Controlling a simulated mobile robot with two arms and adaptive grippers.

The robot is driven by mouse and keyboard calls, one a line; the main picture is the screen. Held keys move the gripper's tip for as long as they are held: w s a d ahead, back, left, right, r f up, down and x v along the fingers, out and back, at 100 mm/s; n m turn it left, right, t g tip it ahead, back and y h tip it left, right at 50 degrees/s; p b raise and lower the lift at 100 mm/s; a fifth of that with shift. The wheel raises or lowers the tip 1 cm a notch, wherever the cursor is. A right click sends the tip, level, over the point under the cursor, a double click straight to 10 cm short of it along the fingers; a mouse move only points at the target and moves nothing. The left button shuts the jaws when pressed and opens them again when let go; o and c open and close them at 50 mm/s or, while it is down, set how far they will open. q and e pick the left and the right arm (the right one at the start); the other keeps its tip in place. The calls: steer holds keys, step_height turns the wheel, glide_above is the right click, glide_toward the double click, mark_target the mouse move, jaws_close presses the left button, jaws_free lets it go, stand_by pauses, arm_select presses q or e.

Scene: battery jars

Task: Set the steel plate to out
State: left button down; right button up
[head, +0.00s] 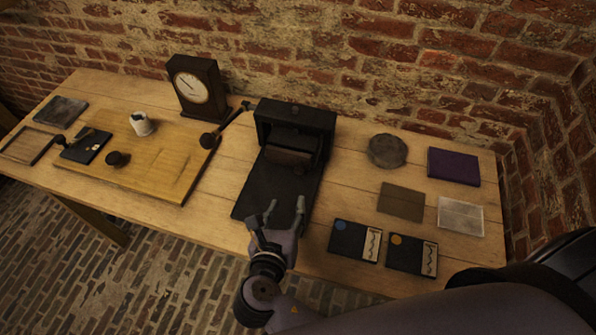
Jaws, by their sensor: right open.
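A black press-like box (296,117) stands at the middle back of the table, with a dark flat bed (277,184) reaching out of it towards the front. I cannot tell which flat piece is the steel plate. A grey-brown square plate (402,201) lies right of the box, and a pale, shiny square plate (461,215) lies beside it. A dark grey plate (60,110) lies at the far left. My right gripper (285,208) is open, its fingertips over the front end of the dark bed; contact is unclear. My left gripper is out of view.
A long-handled knob (208,140) sticks out left of the box. Two dark cards (355,241) (412,254) lie right of my gripper. A wooden board (154,173), clock (198,88), white cup (141,123), round grey disc (387,150) and purple square (453,166) are on the table.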

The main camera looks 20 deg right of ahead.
glide_toward(299, 172)
steer(key=shift+w+d+f, duration=0.15)
steer(key=shift+w, duration=0.3)
steer(key=x, duration=0.6)
steer(key=shift+w+d+f+p, duration=0.15)
steer(key=shift+w+f+p, duration=0.15)
steer(key=shift+p, duration=0.1)
steer(key=shift+w+d+f, duration=0.1)
steer(key=shift+w+d, duration=0.1)
steer(key=shift+w, duration=0.1)
steer(key=c, duration=0.8)
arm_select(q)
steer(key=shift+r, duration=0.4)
arm_select(e)
jaws_close()
